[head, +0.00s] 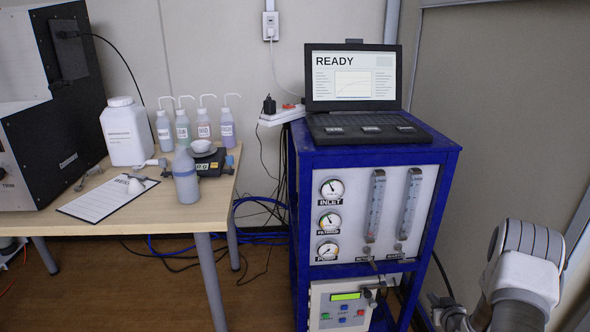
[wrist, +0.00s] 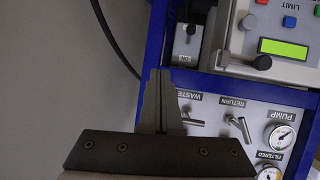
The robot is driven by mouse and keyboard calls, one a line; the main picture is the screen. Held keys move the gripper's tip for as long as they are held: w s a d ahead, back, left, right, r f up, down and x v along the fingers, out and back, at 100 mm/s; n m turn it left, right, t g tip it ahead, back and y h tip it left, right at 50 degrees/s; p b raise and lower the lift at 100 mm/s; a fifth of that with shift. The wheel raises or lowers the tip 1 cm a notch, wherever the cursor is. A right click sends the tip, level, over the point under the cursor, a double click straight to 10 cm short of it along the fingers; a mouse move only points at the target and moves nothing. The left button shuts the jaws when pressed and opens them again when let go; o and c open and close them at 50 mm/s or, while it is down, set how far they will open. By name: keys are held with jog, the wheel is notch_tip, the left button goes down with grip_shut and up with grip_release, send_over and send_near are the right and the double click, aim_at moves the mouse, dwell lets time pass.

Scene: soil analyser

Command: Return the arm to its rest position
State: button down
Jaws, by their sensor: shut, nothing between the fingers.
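My gripper (wrist: 160,76) shows in the wrist view with its two fingers together and nothing held. It points toward the front of the blue instrument rack (wrist: 157,40), which appears upside down there. The fingertips overlap the rack's edge in the picture; I cannot tell the gap to it. In the head view my arm (head: 525,265) is folded at the lower right, beside the blue rack (head: 440,215). The fingers cannot be made out in the head view.
The rack carries a laptop (head: 352,80) reading READY, gauges, flow tubes and valve handles. A lower control box (head: 340,305) has a green display. The wooden table (head: 110,225) at left holds bottles, a scale and a clipboard. A wall is close at right.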

jog(key=w+a+r+g+h, duration=0.2)
jog(key=a+r, duration=0.1)
jog(key=r, duration=1.3)
jog(key=s+a+r+g, duration=0.1)
jog(key=s+a+r, duration=0.25)
jog(key=r, duration=0.25)
jog(key=s+a+r, duration=0.2)
jog(key=a+r, duration=0.2)
jog(key=r, duration=0.2)
jog(key=s+a+r+g+y, duration=0.1)
jog(key=s+a+r, duration=0.3)
jog(key=s, duration=0.6)
jog(key=s+a+r+g+y, duration=0.1)
jog(key=s+a+r+g, duration=0.15)
jog(key=s+a, duration=0.55)
jog(key=s+a+r+g+y, duration=0.1)
jog(key=s+a+r, duration=0.25)
jog(key=s, duration=0.75)
notch_tip(320, 180, up, 28)
jog(key=a+p, duration=0.1)
jog(key=p, duration=2.7)
jog(key=shift+s, duration=0.35)
